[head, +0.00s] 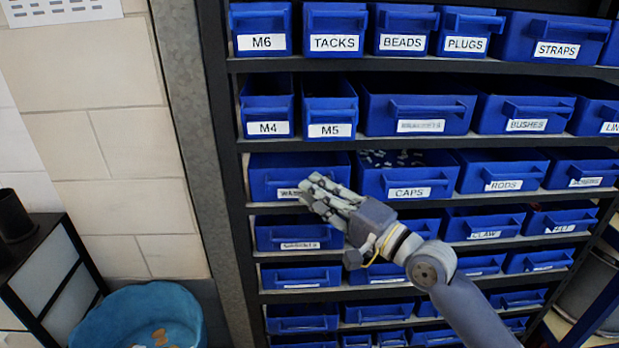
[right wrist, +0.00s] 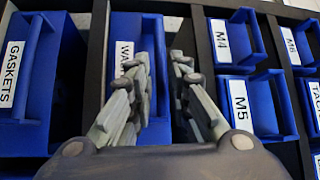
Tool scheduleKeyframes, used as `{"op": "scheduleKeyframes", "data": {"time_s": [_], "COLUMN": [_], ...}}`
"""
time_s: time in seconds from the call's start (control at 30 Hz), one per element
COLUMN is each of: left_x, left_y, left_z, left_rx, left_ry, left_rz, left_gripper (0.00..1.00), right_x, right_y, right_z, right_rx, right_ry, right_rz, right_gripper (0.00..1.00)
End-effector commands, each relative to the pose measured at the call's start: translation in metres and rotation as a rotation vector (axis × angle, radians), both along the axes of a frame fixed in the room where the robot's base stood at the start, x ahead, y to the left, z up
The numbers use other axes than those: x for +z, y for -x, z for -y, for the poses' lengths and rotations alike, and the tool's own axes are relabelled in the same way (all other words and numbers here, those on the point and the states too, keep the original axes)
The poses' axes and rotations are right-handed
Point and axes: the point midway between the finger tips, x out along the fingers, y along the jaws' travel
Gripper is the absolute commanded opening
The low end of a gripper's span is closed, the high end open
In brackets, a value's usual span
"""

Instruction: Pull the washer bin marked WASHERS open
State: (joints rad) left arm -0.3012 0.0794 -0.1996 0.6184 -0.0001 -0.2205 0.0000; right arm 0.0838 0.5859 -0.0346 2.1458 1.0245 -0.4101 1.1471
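The blue washer bin (head: 268,171) sits in the rack's left column, its white label partly covered by my right gripper (head: 317,189). In the right wrist view the bin (right wrist: 150,28) lies beyond and between the fingers, with only the start of its label showing. The right gripper (right wrist: 163,68) is open, its two fingers apart with a gap between them, close in front of the bin. Whether the fingers touch the bin's handle I cannot tell. My left gripper is not in view.
The CAPS bin (head: 408,191) is right of the washer bin and shows small parts inside. The M4 bin (head: 267,108) and M5 bin (head: 330,111) are above. A GASKETS bin (right wrist: 30,75) shows in the right wrist view. A blue tub (head: 136,308) stands at lower left.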

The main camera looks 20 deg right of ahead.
Motion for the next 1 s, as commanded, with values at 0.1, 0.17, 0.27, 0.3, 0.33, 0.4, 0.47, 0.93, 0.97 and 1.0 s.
{"op": "scheduleKeyframes", "data": {"time_s": [0.1, 0.17, 0.27, 0.3, 0.33, 0.4, 0.47, 0.93, 0.97, 1.0], "left_x": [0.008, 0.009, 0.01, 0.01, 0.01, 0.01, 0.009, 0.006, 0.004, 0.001], "left_y": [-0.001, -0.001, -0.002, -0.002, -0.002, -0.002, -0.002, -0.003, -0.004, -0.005], "left_z": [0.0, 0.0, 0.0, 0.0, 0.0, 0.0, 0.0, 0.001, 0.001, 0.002], "left_rx": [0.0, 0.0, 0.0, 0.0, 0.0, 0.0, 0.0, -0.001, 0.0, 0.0], "left_ry": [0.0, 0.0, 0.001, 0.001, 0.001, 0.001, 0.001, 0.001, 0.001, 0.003], "left_rz": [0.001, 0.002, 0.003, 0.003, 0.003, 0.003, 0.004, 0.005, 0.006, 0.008], "left_gripper": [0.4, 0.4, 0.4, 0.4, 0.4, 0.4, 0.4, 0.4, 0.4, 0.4], "right_x": [0.004, 0.004, 0.003, 0.003, 0.002, 0.002, 0.002, 0.0, 0.0, -0.001], "right_y": [-0.012, -0.016, -0.019, -0.02, -0.02, -0.02, -0.02, -0.02, -0.02, -0.02], "right_z": [-0.006, -0.008, -0.01, -0.011, -0.011, -0.011, -0.011, -0.007, -0.006, -0.003], "right_rx": [-0.002, -0.002, -0.001, -0.001, -0.001, -0.001, -0.001, -0.002, -0.002, -0.002], "right_ry": [-0.003, -0.001, 0.0, 0.0, 0.0, 0.0, 0.001, 0.002, 0.002, 0.003], "right_rz": [0.0, 0.001, 0.0, -0.001, -0.001, -0.001, 0.0, -0.001, -0.001, -0.002], "right_gripper": [0.18, 0.18, 0.18, 0.18, 0.18, 0.18, 0.18, 0.0, 0.0, 0.0]}}
